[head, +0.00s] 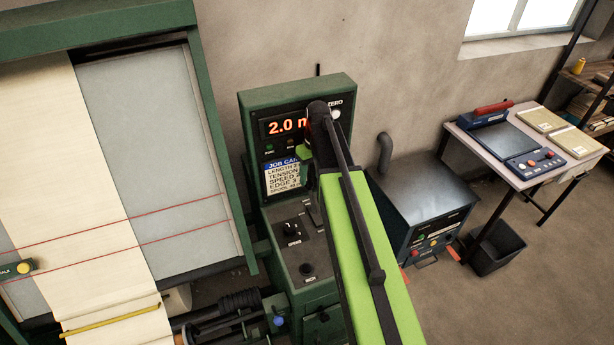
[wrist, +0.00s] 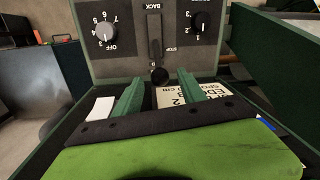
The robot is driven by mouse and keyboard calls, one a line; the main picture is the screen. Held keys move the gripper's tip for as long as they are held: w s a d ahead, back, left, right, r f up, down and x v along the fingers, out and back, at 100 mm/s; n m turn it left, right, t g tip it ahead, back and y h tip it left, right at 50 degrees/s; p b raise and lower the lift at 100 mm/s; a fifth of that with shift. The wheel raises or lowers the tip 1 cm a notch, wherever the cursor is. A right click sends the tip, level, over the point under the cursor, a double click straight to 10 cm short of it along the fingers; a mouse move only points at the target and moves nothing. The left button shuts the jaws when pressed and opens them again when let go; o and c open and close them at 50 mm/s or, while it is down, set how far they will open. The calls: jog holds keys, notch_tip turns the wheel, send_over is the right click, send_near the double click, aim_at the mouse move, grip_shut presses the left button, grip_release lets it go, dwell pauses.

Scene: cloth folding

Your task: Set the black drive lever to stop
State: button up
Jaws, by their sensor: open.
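The black drive lever shows in the wrist view as a round black knob (wrist: 159,75) below a dark upright slot plate (wrist: 155,35). The plate is marked BACK near its top and STOP lower down on its right. The knob appears at the end away from BACK, past the STOP mark; its shaft is hard to make out. My gripper (wrist: 166,84) is open and empty, its two green fingers on either side of the knob in the picture. Contact cannot be told. In the head view my arm covers much of the lever area on the green console (head: 253,108).
In the wrist view, a pale-knobbed dial (wrist: 105,32) and a black-knobbed dial (wrist: 198,22) flank the slot closely. The head view shows a job card (head: 282,178), a cream cloth (head: 70,160) at left, a dark blue machine (head: 425,200) and a table (head: 465,135) at right.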

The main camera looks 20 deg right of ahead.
aim_at(311, 188)
jog(key=shift+s+f+b, duration=0.1)
jog(key=shift+f+b, duration=0.45)
jog(key=shift+b, duration=0.1)
jog(key=f+b, duration=0.6)
jog(key=shift+a+f, duration=0.2)
jog(key=shift+f, duration=0.05)
jog(key=shift+r, duration=0.1)
jog(key=shift+c, duration=0.6)
grip_shut()
